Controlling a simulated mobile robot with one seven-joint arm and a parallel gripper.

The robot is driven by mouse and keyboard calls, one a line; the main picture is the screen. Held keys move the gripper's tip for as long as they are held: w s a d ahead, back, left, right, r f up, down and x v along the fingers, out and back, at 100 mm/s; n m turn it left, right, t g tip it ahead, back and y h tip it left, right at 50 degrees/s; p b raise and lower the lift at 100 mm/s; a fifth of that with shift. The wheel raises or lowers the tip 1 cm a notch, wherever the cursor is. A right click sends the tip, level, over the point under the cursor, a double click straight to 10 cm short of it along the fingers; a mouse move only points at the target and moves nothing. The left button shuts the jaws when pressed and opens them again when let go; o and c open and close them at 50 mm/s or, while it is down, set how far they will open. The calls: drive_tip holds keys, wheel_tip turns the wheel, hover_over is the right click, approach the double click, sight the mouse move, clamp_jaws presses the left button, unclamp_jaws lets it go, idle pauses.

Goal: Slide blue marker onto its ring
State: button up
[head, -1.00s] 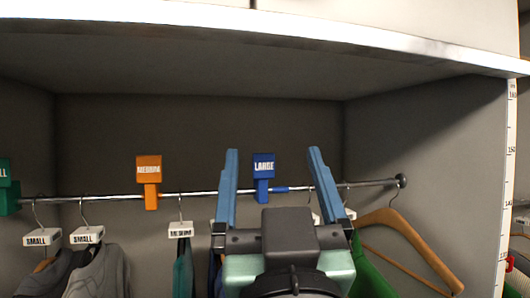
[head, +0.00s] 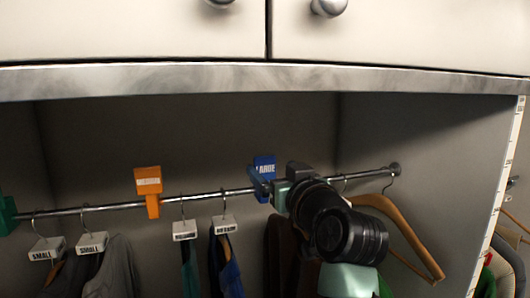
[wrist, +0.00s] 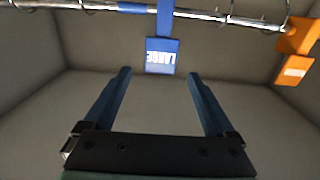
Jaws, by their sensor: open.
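The blue marker (head: 264,163), labelled LARGE, sits on the metal rail (head: 102,206). In the wrist view the blue marker (wrist: 160,55) appears upside down, just beyond and between the fingertips. A blue ring (wrist: 132,7) is around the rail beside it, left of the marker in the wrist view; my gripper hides that part in the head view. My gripper (head: 262,183) is open, its fingers pointing at the marker, with nothing held. In the wrist view my gripper (wrist: 159,73) shows a finger on either side of the marker's lower edge, with no visible contact.
An orange marker (head: 148,182) labelled MEDIUM and a green one (head: 5,215) are farther left on the rail. Several tagged garments hang below. A wooden hanger (head: 400,230) hangs near the right end. A shelf edge (head: 180,82) runs above.

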sight(266, 163)
drive_tip(key=shift+p+x, duration=1)
drive_tip(key=shift+x, duration=1.95)
clamp_jaws()
